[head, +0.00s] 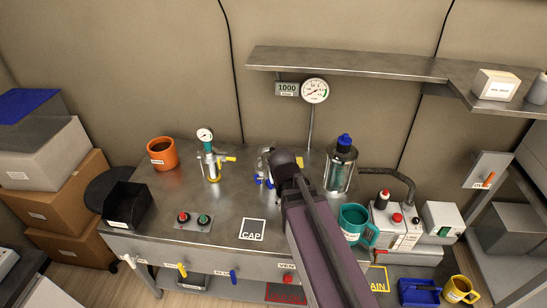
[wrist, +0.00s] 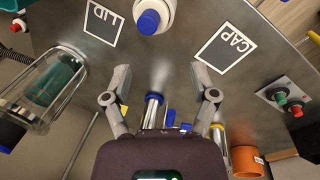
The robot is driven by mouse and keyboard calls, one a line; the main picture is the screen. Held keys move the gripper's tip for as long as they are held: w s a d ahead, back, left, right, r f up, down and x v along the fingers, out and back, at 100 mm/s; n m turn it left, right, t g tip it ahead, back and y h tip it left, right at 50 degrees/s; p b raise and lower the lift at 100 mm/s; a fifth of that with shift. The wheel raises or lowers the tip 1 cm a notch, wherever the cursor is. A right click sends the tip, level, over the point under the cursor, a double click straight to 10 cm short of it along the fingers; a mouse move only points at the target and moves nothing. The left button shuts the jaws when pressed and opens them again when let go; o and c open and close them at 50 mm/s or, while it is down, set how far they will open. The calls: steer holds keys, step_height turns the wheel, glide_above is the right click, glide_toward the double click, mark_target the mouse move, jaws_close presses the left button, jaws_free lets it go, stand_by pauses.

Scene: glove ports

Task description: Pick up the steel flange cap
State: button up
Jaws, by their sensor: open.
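My gripper (wrist: 160,82) is open in the wrist view, its two fingers spread wide with nothing gripped. Between and below the fingers is a narrow steel fitting with a blue ring (wrist: 153,99), partly hidden by my wrist. I cannot tell whether the steel flange cap is part of it. In the head view, a clear and steel fitting with blue handles (head: 262,167) stands just left of my dark wrist, which hides part of it. My fingers are hidden there. The square CAP mark (head: 252,230) on the bench is bare; it also shows in the wrist view (wrist: 225,48).
A white vessel with a blue top (wrist: 151,20) stands between the CAP and LID (wrist: 100,25) marks. A glass cylinder (head: 341,169), teal mug (head: 354,224) and pump (head: 396,223) stand right. A gauge fitting (head: 209,160), orange mug (head: 162,153) and black bin (head: 126,205) stand left.

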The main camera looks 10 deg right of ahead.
steer(key=w+a+n+h+b, duration=0.1)
steer(key=w+n+h, duration=0.1)
steer(key=w+n, duration=0.1)
steer(key=w+a+n+t+h+b, duration=0.1)
steer(key=w+n+h+b, duration=0.1)
steer(key=w+n, duration=0.2)
steer(key=w+a+n+t+h+b, duration=0.1)
steer(key=w+n+h+b, duration=0.1)
steer(key=w+n, duration=0.2)
steer(key=shift+w+a+f, duration=0.1)
steer(key=shift+w+f, duration=0.15)
steer(key=shift+w, duration=0.35)
steer(key=w+a+r+n+t+h+b, duration=0.3)
steer(key=w+a+r+n+t+h, duration=0.1)
steer(key=w+a+n, duration=0.4)
steer(key=shift+a+r+n+h, duration=0.35)
steer(key=shift+n+h, duration=0.25)
steer(key=shift+n, duration=0.2)
steer(key=shift+d+f, duration=0.1)
steer(key=shift+d, duration=0.05)
steer(key=b+x, duration=0.3)
steer(key=x, duration=0.5)
steer(key=shift+w, duration=0.25)
steer(key=shift+d, duration=0.1)
